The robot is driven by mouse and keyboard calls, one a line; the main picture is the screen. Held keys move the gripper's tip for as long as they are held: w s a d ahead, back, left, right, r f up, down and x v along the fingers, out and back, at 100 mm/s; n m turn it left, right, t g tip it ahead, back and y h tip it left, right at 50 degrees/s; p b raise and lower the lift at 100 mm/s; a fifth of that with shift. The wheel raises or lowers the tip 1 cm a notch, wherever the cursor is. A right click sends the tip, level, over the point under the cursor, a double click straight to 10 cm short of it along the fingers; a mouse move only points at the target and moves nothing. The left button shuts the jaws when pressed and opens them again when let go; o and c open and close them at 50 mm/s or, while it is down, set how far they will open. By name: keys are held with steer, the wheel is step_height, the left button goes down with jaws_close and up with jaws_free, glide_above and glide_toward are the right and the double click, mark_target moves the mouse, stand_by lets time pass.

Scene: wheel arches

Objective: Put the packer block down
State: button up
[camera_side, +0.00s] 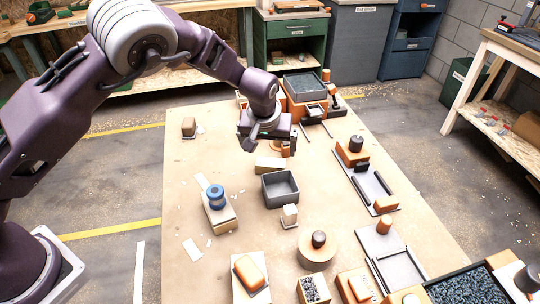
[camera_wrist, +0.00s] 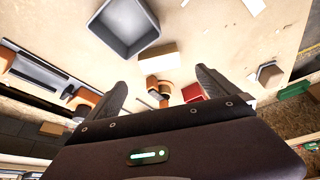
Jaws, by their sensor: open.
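A pale wooden block (camera_side: 270,165), which I take for the packer block, lies on the work board just behind a grey open tray (camera_side: 280,188). It also shows in the wrist view (camera_wrist: 153,61), beside the tray (camera_wrist: 124,24) and ahead of the fingertips. My gripper (camera_side: 268,147) is above and behind the block in the side view. In the wrist view my gripper (camera_wrist: 162,84) has its two fingers wide apart. Nothing is held between them, and the block is clear of both fingers.
A blue spool (camera_side: 216,195) stands on a wooden block left of the tray. A small pale block (camera_side: 290,214) stands in front of the tray. Orange and grey fixtures (camera_side: 355,152) line the right side. The board's left part is mostly bare.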

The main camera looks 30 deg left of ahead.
steer(key=shift+v, duration=1.1)
steer(key=s+a+r+m+h, duration=0.1)
steer(key=s+a+r+h, duration=0.15)
steer(key=s+r, duration=0.7)
steer(key=s+a+r+h, duration=0.1)
steer(key=s+a+r, duration=0.3)
steer(key=s+r, duration=0.55)
steer(key=s+a+r+m+y, duration=0.1)
steer(key=s+a, duration=0.1)
steer(key=s, duration=0.7)
steer(key=s+a+r+m+t, duration=0.1)
steer(key=s+m, duration=0.1)
steer(key=s, duration=0.7)
steer(key=shift+a+y, duration=0.35)
steer(key=shift+a, duration=0.05)
